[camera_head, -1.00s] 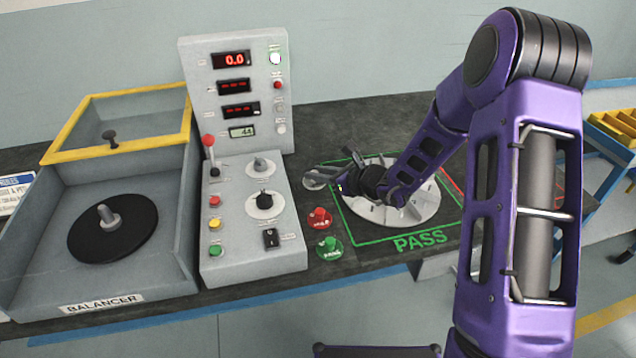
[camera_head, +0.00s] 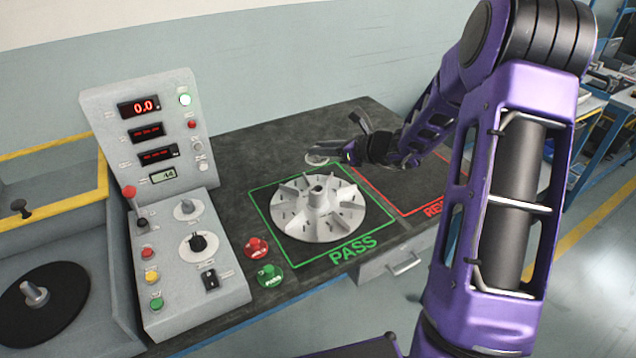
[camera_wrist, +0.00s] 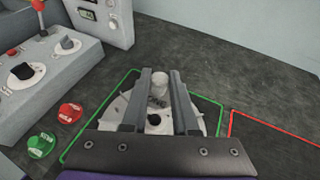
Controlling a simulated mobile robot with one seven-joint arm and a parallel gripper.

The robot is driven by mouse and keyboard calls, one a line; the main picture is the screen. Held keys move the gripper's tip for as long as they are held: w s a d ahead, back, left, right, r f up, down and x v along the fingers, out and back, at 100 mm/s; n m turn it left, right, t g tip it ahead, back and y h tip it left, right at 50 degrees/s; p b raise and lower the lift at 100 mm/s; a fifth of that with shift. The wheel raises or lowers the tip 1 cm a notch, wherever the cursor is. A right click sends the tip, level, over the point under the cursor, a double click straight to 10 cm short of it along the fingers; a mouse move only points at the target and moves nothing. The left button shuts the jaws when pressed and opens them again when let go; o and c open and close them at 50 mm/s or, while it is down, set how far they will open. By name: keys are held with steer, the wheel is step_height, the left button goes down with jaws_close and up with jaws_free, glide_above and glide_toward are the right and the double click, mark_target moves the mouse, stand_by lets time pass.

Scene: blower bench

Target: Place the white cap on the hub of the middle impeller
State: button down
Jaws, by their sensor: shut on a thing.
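A white cap (camera_wrist: 160,84) shows between the fingertips in the wrist view. My gripper (camera_wrist: 160,78) is shut on it. In the head view my gripper (camera_head: 335,156) holds the cap (camera_head: 317,159) above the bench, behind the impeller. The grey-white finned impeller (camera_head: 319,209) lies flat inside the green PASS square. Its raised hub (camera_head: 318,188) is bare and apart from the cap. In the wrist view the impeller (camera_wrist: 112,112) is partly hidden by my fingers. I see only this one impeller.
A control panel (camera_head: 165,262) and upright display (camera_head: 145,130) stand left of the impeller. Red (camera_head: 255,248) and green (camera_head: 269,275) buttons sit between them and the square. A balancer with a black disc (camera_head: 45,305) is at far left. A red-outlined area (camera_head: 400,188) lies right, mostly clear.

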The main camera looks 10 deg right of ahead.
step_height(320, 180, down, 10)
steer(key=shift+r+b, duration=0.25)
steer(key=shift+b, duration=0.25)
steer(key=shift+f, duration=0.15)
steer(key=c, duration=0.7)
jaws_free()
steer(key=shift+s+d+r, duration=0.1)
steer(key=shift+d+r, duration=0.1)
steer(key=shift+r, duration=0.1)
steer(key=v, duration=1.1)
steer(key=shift+s+d+r+p, duration=0.15)
steer(key=shift+s+p, duration=0.05)
steer(key=shift+p, duration=0.1)
